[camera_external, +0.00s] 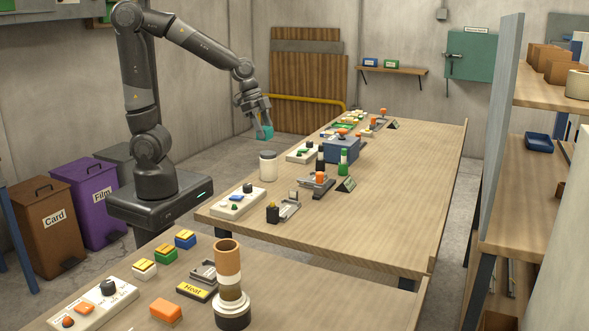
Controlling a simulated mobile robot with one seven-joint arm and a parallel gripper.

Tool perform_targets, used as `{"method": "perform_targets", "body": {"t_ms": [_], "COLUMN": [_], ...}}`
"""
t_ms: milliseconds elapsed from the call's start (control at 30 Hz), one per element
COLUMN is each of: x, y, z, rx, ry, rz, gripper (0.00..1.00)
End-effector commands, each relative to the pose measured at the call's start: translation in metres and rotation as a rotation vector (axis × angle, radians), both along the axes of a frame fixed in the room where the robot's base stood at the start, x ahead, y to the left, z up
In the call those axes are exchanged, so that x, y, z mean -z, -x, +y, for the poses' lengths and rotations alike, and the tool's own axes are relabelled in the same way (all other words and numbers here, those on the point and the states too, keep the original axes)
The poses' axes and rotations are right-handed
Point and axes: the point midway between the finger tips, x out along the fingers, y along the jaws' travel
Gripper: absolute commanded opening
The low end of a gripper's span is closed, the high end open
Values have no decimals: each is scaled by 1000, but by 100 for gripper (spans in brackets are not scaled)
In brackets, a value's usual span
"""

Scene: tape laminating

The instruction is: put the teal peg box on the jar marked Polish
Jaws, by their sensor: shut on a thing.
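My gripper (263,124) is shut on the teal peg box (266,132) and holds it in the air, beyond the far-left edge of the longer table. A white jar with a dark lid (268,167) stands upright on that table near its left edge, below and apart from the held box. No lettering on this jar can be read from here, so I cannot tell whether it is marked Polish.
The longer table (400,190) also bears a blue box (341,149), a switch panel (238,203) and tape devices (317,185). Its right side is clear. A nearer table (360,295) holds a tall brown roll stand (228,265). Bins (85,198) stand at left.

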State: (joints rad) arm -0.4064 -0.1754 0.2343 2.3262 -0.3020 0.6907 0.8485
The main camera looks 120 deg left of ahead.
Motion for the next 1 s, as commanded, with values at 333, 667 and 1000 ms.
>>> {"method": "perform_targets", "body": {"t_ms": [333,667,1000], "x": [26,52,55], "y": [0,-1,-1], "z": [20,20,20], "rx": [0,0,1], "ry": [2,0,0], "rz": [1,-1,-1], "gripper": [20,20,50]}}
